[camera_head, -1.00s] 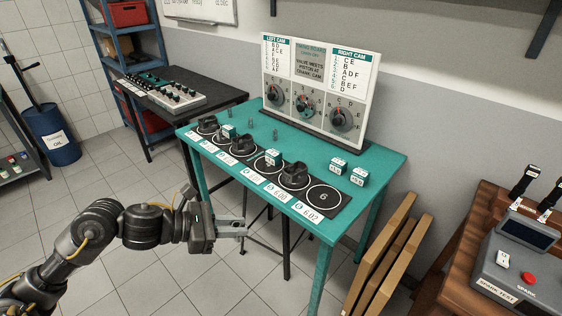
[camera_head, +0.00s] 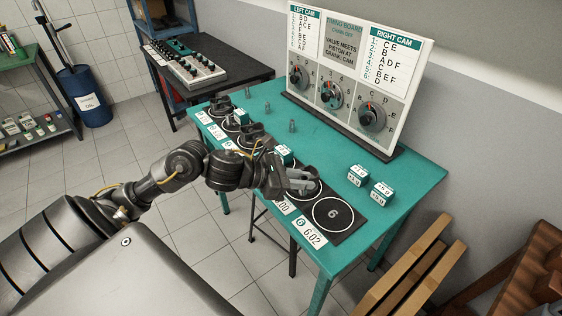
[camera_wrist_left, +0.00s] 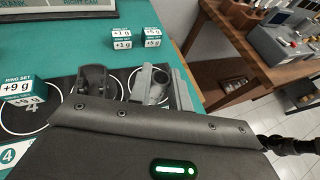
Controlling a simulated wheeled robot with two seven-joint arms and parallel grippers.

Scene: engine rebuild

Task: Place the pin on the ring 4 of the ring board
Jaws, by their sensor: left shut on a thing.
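The ring board (camera_head: 352,232) is a dark strip of numbered rings along the front of the teal table. Ring 4 (camera_wrist_left: 50,112) shows at the left of the left wrist view, with a "+9 g" ring set cube (camera_wrist_left: 24,86) on it. In the head view my arm mostly hides it. My left gripper (camera_head: 308,182) is over the ring 5 area. It is shut on a grey pin, whose round end (camera_wrist_left: 158,80) shows between the fingers in the left wrist view. A dark piston (camera_wrist_left: 94,84) stands just left of the fingers. My right gripper is not in view.
Ring 6 (camera_head: 333,214) is empty. Two weight cubes (camera_head: 357,177) (camera_head: 382,194) stand at the right. Small grey pins (camera_head: 292,126) stand behind the board. The timing board (camera_head: 345,65) rises along the back edge.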

